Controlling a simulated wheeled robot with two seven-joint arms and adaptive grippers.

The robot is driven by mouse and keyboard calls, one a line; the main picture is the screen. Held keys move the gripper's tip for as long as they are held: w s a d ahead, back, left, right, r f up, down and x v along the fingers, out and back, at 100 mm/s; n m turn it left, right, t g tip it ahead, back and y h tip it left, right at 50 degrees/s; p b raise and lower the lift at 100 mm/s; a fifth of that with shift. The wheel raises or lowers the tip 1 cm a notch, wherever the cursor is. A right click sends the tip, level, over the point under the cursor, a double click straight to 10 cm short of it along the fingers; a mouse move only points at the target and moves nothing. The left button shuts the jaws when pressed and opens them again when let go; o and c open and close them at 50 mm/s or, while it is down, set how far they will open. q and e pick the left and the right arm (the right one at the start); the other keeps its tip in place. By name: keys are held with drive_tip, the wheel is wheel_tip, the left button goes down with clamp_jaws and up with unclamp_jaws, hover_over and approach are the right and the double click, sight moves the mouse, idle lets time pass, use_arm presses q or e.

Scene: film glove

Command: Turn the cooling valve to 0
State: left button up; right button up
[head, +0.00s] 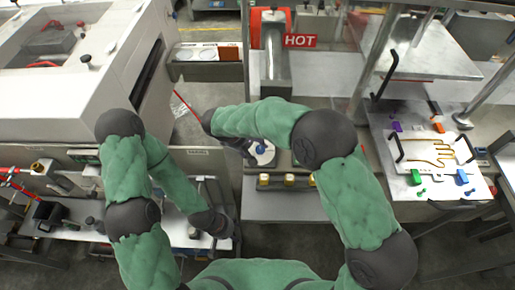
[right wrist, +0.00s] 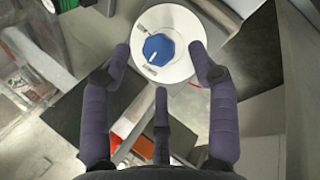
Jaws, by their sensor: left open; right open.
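The cooling valve is a blue faceted knob (right wrist: 158,49) on a round white dial plate (right wrist: 180,66). A white pointer mark on the knob aims toward the lower left of the plate in the right wrist view; the markings are too small to read. My left gripper (head: 218,225) is open and empty, low and left.
A red HOT sign (head: 300,41) stands behind the dial. Several gold-coloured knobs (head: 289,180) line the front edge nearby. A white board with a gold hand shape (head: 432,155) is at right. A large white machine (head: 80,60) stands at left.

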drive_tip(key=v, duration=0.8)
drive_tip(key=shift+s+a, duration=0.1)
drive_tip(key=shift+s, duration=0.05)
